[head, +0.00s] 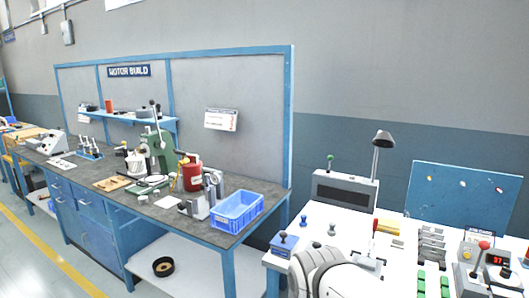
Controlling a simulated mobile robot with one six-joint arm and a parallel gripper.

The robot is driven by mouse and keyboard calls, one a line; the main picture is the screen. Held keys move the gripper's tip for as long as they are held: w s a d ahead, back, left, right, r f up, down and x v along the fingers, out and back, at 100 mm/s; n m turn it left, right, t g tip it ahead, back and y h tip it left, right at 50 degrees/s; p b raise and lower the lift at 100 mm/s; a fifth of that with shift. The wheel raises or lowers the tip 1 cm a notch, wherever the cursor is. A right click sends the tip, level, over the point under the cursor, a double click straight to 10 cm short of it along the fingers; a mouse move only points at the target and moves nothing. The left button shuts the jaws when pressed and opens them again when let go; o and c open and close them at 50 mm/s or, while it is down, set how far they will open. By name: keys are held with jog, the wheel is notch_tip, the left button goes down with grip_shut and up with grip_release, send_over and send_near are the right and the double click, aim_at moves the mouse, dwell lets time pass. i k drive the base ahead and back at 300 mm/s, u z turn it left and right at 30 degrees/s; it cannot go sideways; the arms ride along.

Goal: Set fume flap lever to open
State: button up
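A grey box (345,190) with a dark slot in its front stands at the back left of the white bench on the right. A short upright lever with a green knob (330,158) rises from its top left; it may be the fume flap lever, but I can read no label. Another lever with a red knob (483,246) stands on a grey unit at the far right. I cannot tell from this view which lever setting is open. A white rounded link of my arm shows at the bottom middle. My gripper is not in view.
A black lamp (382,140) stands behind the grey box. A blue box with a dark knob (284,243) sits at the bench's left corner. A blue tool board (463,195) stands at the back right. The grey-topped bench on the left holds a blue crate (237,212).

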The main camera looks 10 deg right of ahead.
aim_at(330, 158)
jog(key=z, duration=0.15)
jog(key=i, duration=1.6)
jog(key=z, duration=0.8)
jog(key=k, duration=0.65)
jog(key=z, duration=0.25)
jog(key=i, duration=0.65)
jog(key=u, duration=0.15)
